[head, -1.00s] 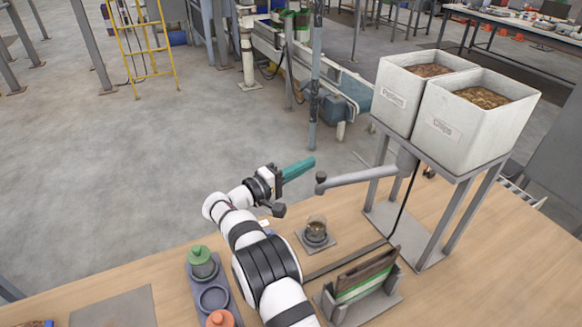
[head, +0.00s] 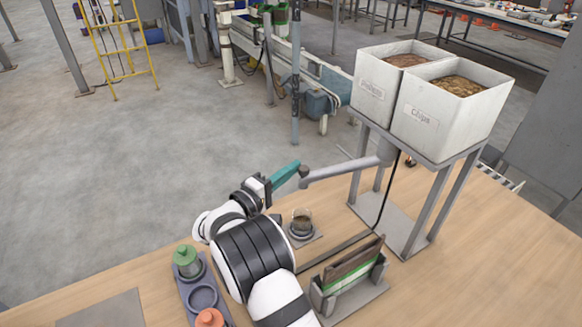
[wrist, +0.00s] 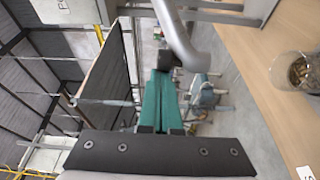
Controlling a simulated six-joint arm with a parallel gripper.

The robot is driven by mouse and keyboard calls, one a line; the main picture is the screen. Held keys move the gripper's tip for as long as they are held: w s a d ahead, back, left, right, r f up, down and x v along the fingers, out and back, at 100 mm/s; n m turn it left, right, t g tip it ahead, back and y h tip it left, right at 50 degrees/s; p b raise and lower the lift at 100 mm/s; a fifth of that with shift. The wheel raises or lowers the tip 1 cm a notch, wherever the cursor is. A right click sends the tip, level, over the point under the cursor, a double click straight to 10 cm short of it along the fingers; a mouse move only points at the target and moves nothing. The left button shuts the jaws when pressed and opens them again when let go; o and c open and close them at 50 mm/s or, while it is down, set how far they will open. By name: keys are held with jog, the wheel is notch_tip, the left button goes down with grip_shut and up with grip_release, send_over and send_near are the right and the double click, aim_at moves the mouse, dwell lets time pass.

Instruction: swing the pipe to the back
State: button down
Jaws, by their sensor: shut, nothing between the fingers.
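The pipe (head: 345,171) is a grey tube reaching left from beneath the bins on the stand. It has a bent outer end and a dark knob (head: 304,171). My gripper (head: 297,165) has teal fingers, shut and empty, with the tips right beside the knob on its left. In the wrist view, the closed fingers (wrist: 160,78) point at the dark knob (wrist: 170,60), and the bent pipe (wrist: 180,38) curves past just beyond them. I cannot tell whether fingertips and knob touch.
Two white bins (head: 450,110) stand on a grey metal stand (head: 440,200). A glass jar (head: 301,220) sits on a small plate below the pipe.

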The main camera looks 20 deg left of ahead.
jog(key=s+d+n+t+y, duration=0.1)
jog(key=s+d+y, duration=0.1)
jog(key=s+d, duration=1.2)
jog(key=shift+s+n+y, duration=0.3)
jog(key=shift+s+n, duration=0.1)
jog(key=shift+s, duration=0.35)
